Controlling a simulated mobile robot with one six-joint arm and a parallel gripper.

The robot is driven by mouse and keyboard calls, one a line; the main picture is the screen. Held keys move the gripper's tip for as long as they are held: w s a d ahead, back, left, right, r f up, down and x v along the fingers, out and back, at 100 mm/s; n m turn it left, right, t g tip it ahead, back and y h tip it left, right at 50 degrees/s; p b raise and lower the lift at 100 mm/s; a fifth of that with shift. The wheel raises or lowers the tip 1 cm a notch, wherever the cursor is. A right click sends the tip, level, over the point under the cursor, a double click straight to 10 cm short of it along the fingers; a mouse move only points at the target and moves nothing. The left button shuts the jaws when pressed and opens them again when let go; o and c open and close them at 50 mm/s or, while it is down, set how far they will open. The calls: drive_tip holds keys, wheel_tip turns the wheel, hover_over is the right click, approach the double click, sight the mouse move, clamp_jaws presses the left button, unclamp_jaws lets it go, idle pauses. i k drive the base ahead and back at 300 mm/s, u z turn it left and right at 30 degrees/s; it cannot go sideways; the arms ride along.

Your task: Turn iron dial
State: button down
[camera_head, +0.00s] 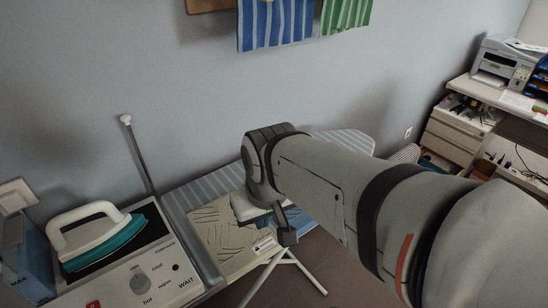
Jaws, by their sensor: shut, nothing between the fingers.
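The iron (92,237), white with a teal lower part, rests on its station (113,290) at the lower left. The round white dial (139,284) is on the station's front panel, ringed by small printed labels including "hot" and "cool". The exact angle of its pointer is too small to read. My gripper (285,234) is right of the station, over the ironing board's left part, clear of the dial. It is shut and empty. My arm comes in from the right and hides part of the board.
A striped ironing board (205,186) stands along the wall, with a beige patterned item (215,232) on it. A thin pole (139,155) rises behind the iron. Striped cloths (275,22) hang above. A desk with a printer (506,62) is at the far right.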

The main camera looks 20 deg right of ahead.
sight(139, 284)
drive_tip(key=u, duration=0.15)
drive_tip(key=k, duration=0.9)
drive_tip(key=z, duration=0.65)
drive_tip(key=i, duration=1)
drive_tip(key=u, duration=2.25)
drive_tip(key=i, duration=0.2)
drive_tip(key=z, duration=0.3)
